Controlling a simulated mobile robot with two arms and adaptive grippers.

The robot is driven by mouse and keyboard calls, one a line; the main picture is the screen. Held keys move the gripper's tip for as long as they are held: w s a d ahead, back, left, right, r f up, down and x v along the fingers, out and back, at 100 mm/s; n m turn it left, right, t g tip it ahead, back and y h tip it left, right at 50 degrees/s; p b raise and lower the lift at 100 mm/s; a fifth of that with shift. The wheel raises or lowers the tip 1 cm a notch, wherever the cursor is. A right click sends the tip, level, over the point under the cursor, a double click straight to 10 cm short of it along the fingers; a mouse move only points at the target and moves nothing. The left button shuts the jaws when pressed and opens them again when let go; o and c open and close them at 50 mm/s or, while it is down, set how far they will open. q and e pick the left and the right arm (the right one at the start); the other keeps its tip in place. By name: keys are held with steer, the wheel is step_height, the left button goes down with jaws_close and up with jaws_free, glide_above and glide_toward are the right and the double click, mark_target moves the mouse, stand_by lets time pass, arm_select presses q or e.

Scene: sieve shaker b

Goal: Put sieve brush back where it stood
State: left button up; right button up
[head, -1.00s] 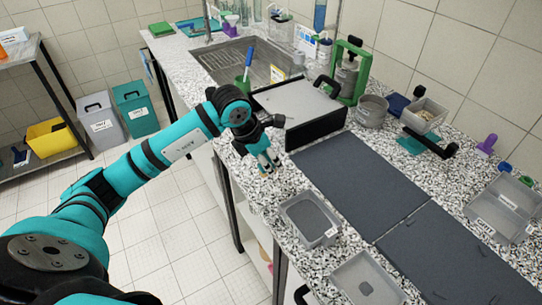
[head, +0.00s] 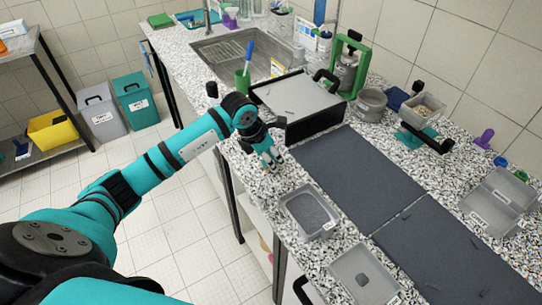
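A blue-handled tool (head: 248,52), which may be the sieve brush, stands upright in a green cup (head: 242,82) by the sink. My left gripper (head: 271,162) points down low over the speckled counter (head: 262,190), in front of the black-sided grey box (head: 297,98) and right of the cup. Its fingers are small in the view, with pale marks near the tips. I cannot tell whether they are apart or hold anything thin. My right gripper is not in view.
Two grey trays (head: 308,190) (head: 361,252) lie near the counter's front edge, beside dark mats (head: 360,180). A green-framed device (head: 358,68), a round grey pot (head: 371,102) and a scale-like device with a tray (head: 425,105) stand behind. A sink (head: 215,55) is at the back left.

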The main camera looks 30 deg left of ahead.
arm_select(q)
steer(key=shift+o, duration=1)
steer(key=shift+r, duration=0.25)
steer(key=shift+s+a+r, duration=0.1)
steer(key=shift+r, duration=0.2)
steer(key=b+v, duration=0.2)
steer(key=v, duration=0.9)
steer(key=shift+s, duration=0.1)
